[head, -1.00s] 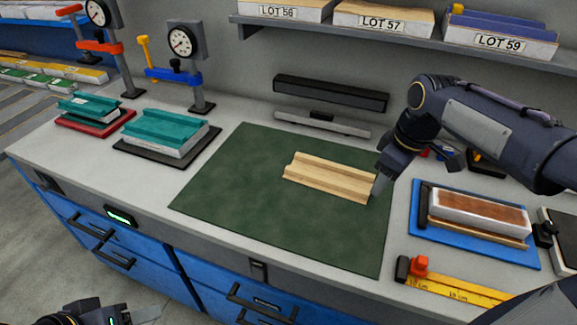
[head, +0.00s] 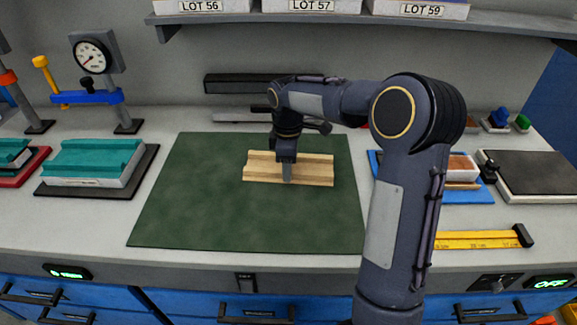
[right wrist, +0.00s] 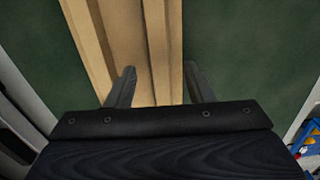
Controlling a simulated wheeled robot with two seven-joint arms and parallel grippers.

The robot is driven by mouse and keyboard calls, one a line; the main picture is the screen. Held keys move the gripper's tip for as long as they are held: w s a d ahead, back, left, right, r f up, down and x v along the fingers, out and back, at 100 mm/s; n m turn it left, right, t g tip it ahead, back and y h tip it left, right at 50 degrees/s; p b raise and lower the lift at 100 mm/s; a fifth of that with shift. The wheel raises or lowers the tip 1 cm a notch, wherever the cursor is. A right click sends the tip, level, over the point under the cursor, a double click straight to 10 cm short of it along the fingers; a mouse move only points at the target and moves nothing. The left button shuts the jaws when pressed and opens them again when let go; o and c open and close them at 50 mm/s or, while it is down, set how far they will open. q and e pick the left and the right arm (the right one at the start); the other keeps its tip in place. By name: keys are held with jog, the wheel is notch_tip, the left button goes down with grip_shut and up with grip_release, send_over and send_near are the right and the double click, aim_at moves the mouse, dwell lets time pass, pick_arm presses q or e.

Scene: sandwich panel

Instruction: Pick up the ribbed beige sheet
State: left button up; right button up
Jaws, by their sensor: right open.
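The ribbed beige sheet (head: 316,170) lies flat on the dark green mat (head: 240,222) in the head view, its ribs running left to right. My right gripper (head: 287,176) is over the middle of the sheet. In the right wrist view the sheet (right wrist: 133,45) runs away from the camera between and beyond the fingers. My right gripper (right wrist: 160,88) is open, one finger over the sheet and the other over the mat's side of its edge. I cannot tell whether the fingertips touch it. My left gripper is out of view.
A teal ribbed block (head: 90,158) sits on a dark plate at left, near a dial gauge stand (head: 93,57). A blue tray (head: 470,192) and a yellow ruler (head: 475,239) are at right. A shelf with lot boxes (head: 310,6) hangs above.

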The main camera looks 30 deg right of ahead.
jog(key=shift+f, duration=0.55)
grip_shut()
jog(key=shift+r, duration=0.1)
